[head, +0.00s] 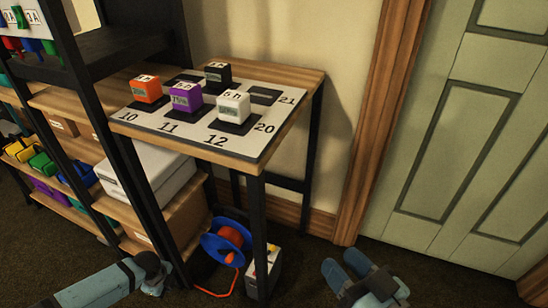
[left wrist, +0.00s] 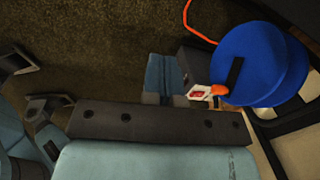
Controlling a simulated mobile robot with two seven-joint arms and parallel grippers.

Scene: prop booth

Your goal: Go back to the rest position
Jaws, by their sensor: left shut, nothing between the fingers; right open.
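My right gripper (head: 344,264) is at the bottom right of the head view. Its two blue fingers are apart with nothing between them, above the carpet in front of the door. My left arm enters the head view at the bottom left, low in front of the shelf. In the left wrist view my left gripper (left wrist: 166,74) has its blue fingers together, with nothing held. A blue cable reel (left wrist: 255,65) with an orange plug shows just to the right of those fingers.
A wooden table (head: 293,74) carries a numbered mat (head: 190,128) with orange, purple, white and black timer cubes. A shelf with boxes and coloured bins stands at left. The blue reel (head: 212,249) and a grey box (head: 277,268) are under the table. A green door (head: 480,130) is right.

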